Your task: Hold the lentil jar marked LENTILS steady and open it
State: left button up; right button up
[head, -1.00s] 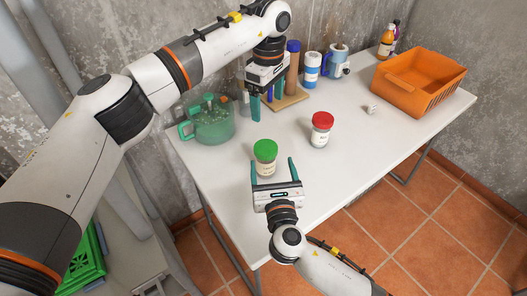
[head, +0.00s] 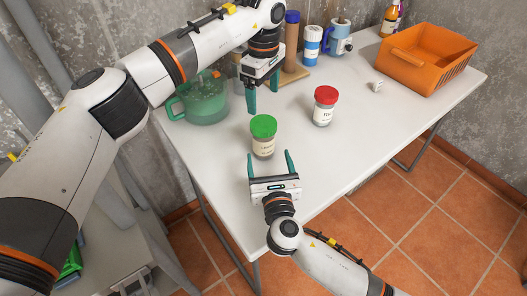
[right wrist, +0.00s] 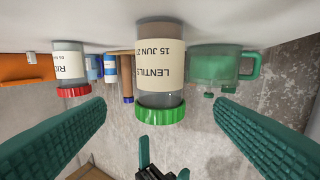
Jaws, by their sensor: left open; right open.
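The lentil jar (head: 263,145) is clear with a green lid and a pale label. It stands upright near the table's front edge. The right wrist view is upside down and shows the jar (right wrist: 162,65) with its label reading LENTILS. My right gripper (head: 270,156) is open at the near side of the jar, its fingers pointing toward it. In the right wrist view the jar appears between the fingers but beyond them, not gripped. My left gripper (head: 263,98) is open and empty, pointing down, behind and above the jar. Its fingers also show in the right wrist view (right wrist: 164,165).
A red-lidded jar (head: 324,110) stands to the right. A green translucent pitcher (head: 203,103) stands left behind the lentil jar. Further back are a wooden holder, a blue-and-white container (head: 312,45), a blue mug (head: 339,40) and an orange crate (head: 420,70). The right front tabletop is clear.

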aim_at(264, 123)
pick_arm(q)
jog(key=shift+f, duration=0.35)
pick_arm(e)
jog(key=w, duration=0.4)
jog(key=w+a, duration=0.1)
jog(key=w, duration=0.7)
jog(key=shift+a+f, duration=0.35)
jog(key=shift+s, duration=0.1)
grip_shut()
pick_arm(q)
jog(key=m, duration=0.4)
jog(key=shift+m, duration=0.3)
jog(key=m, duration=0.4)
jog(key=shift+f, duration=4)
jog(key=shift+c, duration=0.5)
